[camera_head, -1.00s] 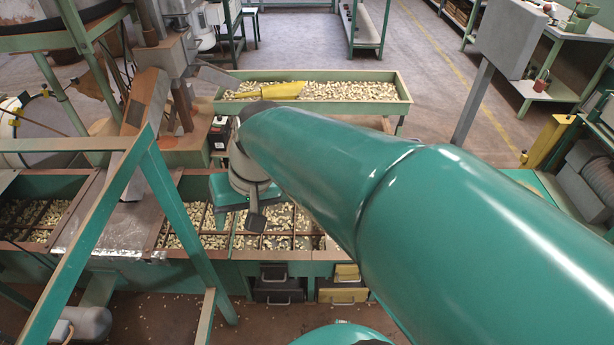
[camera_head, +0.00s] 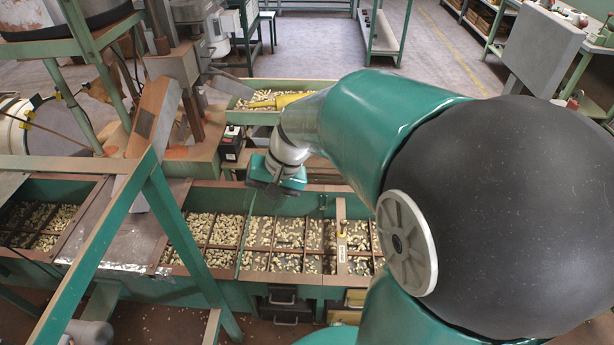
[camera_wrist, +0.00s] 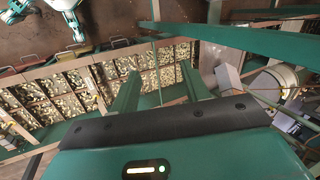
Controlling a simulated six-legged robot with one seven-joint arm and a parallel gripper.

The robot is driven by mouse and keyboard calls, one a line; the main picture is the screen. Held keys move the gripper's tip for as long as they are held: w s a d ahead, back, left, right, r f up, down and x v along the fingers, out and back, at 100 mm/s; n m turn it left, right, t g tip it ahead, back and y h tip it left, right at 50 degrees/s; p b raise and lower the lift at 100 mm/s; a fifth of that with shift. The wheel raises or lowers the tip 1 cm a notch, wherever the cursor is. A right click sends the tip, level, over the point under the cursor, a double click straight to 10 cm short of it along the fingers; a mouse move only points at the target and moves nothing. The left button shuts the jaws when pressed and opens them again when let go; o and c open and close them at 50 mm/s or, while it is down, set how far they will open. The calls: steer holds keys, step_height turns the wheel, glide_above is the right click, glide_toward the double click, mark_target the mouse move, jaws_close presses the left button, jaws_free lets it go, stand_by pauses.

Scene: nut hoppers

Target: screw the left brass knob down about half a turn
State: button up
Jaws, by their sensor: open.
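My gripper (camera_wrist: 160,85) shows two green fingers standing well apart with nothing between them in the wrist view. In the head view my gripper (camera_head: 272,192) hangs over the back edge of the long nut hopper, left of a brown divider. A small brass-yellow knob (camera_head: 342,229) appears to sit on that divider, to the right of my gripper and apart from it. It is too small to make out its shape. I cannot tell a second brass knob or which one is the left one.
The long green hopper (camera_head: 178,273) is split into compartments of nuts. A green frame leg (camera_head: 182,225) crosses in front of it at left. A second nut tray (camera_head: 238,117) with a yellow scoop (camera_head: 280,101) stands behind. Drawers (camera_head: 285,310) lie below the hopper.

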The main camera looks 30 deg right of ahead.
steer(key=w+d+f+m+y, duration=0.45)
steer(key=w+f, duration=0.35)
steer(key=f, duration=0.2)
steer(key=m+t+h, duration=0.3)
steer(key=m+t, duration=1.2)
steer(key=m, duration=0.3)
glide_above(345, 226)
steer(key=a, duration=0.8)
step_height(345, 226, down, 25)
steer(key=s+d+f+m+h, duration=0.2)
steer(key=f+m+h, duration=0.1)
steer(key=f, duration=0.1)
steer(key=s+d+f+m+h, duration=0.1)
steer(key=d+f+m+h, duration=0.1)
steer(key=f+m+h, duration=0.1)
steer(key=s+d+f+m+h, duration=0.2)
steer(key=f+m+h, duration=0.1)
steer(key=f+m, duration=0.1)
steer(key=shift+s+d+f+m+t+h, duration=0.15)
steer(key=shift+s+d+f+t+h, duration=0.05)
steer(key=shift+f, duration=0.2)
steer(key=shift+s+d+f+m+t+h, duration=0.1)
steer(key=shift+s+d+f+t+h, duration=0.1)
steer(key=shift+f, duration=0.2)
steer(key=shift+y, duration=0.25)
steer(key=w, duration=0.3)
steer(key=w+d, duration=0.1)
steer(key=w, duration=0.3)
steer(key=shift+w+d, duration=0.2)
